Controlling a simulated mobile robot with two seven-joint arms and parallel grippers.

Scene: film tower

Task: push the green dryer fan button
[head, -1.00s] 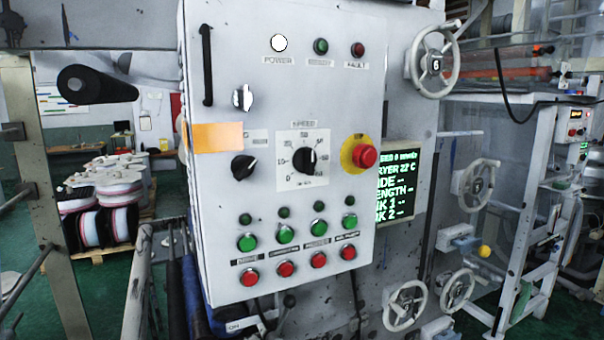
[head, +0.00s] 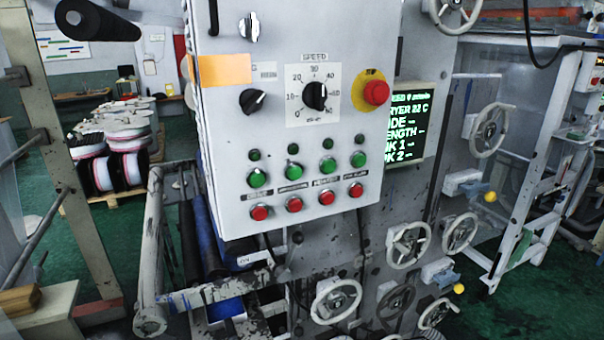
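A white control panel (head: 222,125) stands in front of me. Low on it is a row of green buttons: the far-left one (head: 257,177), the second (head: 292,172), the third (head: 327,165) and the far-right one (head: 358,159). A small dark green lamp sits above each. A label strip runs under the row, but its print is too small to read surely, so I cannot tell which button is the dryer fan's. Red buttons (head: 294,205) sit below the labels. Neither of my grippers is in view.
A red emergency stop (head: 376,92) juts out above the green row, right of the speed knob (head: 315,95). A screen (head: 413,125) with green text is beside the panel. Handwheels (head: 336,301) and rollers (head: 210,250) lie below.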

